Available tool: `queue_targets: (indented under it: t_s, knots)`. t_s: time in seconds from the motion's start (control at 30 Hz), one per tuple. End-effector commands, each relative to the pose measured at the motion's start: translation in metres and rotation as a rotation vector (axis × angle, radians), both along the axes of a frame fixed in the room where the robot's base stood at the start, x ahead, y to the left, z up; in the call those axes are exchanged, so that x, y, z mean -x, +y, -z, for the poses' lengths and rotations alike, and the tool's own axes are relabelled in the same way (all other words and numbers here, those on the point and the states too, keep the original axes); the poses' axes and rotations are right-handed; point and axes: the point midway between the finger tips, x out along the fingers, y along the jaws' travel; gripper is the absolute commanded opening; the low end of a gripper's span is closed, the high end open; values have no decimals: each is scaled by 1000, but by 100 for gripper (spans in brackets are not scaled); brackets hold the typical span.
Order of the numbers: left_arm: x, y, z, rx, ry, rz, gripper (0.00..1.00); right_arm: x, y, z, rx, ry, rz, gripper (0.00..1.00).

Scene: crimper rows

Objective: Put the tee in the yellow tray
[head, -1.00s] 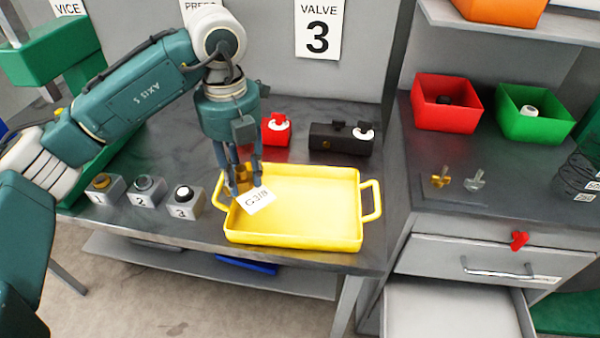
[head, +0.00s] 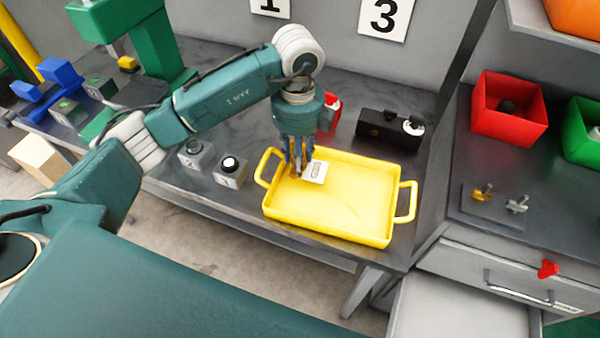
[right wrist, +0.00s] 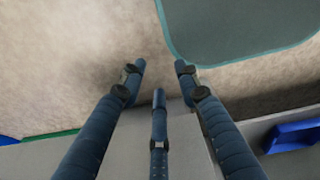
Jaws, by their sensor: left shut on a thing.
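My left gripper (head: 297,166) points down over the left end of the yellow tray (head: 345,218). It is shut on a small brass-coloured piece, which I take to be the tee (head: 298,174). The fingers hide most of it, so its shape is unclear. A white printed tag (head: 315,171) shows beside it, over the tray. I cannot tell whether the piece touches the tray floor. The rest of the tray looks empty. My right gripper (right wrist: 160,74) is open and empty in the right wrist view, with pale floor beyond its fingers.
Grey numbered blocks (head: 230,170) stand left of the tray. On the right bench are a red bin (head: 508,110), a green bin (head: 585,133) and two small metal fittings (head: 482,193).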

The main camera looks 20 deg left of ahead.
Motion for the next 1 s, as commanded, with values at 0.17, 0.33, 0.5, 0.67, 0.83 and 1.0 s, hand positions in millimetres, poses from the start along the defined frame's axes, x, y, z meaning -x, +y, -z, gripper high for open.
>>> queue_targets:
  t_s: [0.17,0.33,0.5,0.67,0.83,1.0]
  knots:
    - [0,0,27,0,1,0,1,0,0,-11,0,0,0,33]
    - [0,0,42,0,3,-1,1,0,0,-14,0,0,0,33]
    - [0,0,67,1,2,0,1,0,0,-22,0,0,0,33]
    - [0,0,78,1,-2,1,1,0,0,-23,0,0,1,33]
    - [-1,0,78,1,-2,1,1,0,0,-23,0,0,1,33]
    - [0,0,82,1,-1,1,34,0,0,-19,0,0,1,33]
